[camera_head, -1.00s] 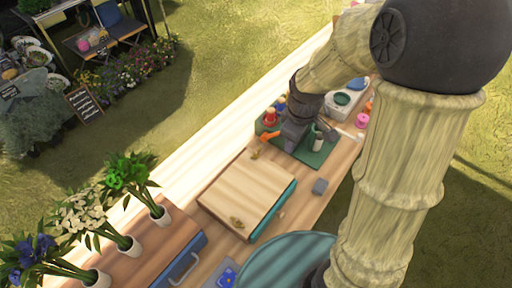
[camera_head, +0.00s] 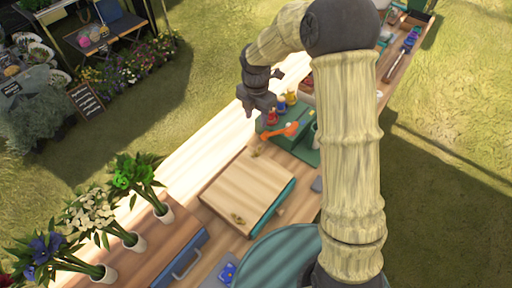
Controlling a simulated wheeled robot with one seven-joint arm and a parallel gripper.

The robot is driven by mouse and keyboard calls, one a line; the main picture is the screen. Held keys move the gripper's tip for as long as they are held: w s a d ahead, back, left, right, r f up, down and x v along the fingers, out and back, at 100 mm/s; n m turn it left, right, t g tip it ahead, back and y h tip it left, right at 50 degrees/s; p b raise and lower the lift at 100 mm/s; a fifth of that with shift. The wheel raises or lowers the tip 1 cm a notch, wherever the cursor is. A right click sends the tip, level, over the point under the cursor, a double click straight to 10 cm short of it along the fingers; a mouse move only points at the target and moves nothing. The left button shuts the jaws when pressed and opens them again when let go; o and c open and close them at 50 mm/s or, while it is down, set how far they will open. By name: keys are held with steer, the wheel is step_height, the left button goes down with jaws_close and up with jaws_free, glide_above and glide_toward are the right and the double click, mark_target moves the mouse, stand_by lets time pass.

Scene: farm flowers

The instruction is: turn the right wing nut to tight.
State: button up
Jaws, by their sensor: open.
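A flat wooden press board (camera_head: 248,190) lies on the bench with a teal side showing along its right edge. One small brass wing nut (camera_head: 256,153) is at its far end, slightly farther right in the picture. Another brass wing nut (camera_head: 238,218) is at its near end. How tight either one is cannot be seen. My gripper (camera_head: 257,112) is open and empty, pointing down, above and beyond the far wing nut in the picture and apart from it.
A green mat (camera_head: 306,152) with an orange-handled tool (camera_head: 288,131) and small bottles (camera_head: 282,104) lies beyond the board. A grey block (camera_head: 317,184) is at its right. Potted flowers (camera_head: 133,240) stand at left; a teal round top (camera_head: 275,262) is in front.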

mark_target(256, 150)
step_height(256, 150, down, 17)
steer(key=p, duration=0.4)
steer(key=shift+f, duration=0.2)
stand_by(0.3)
jaws_close()
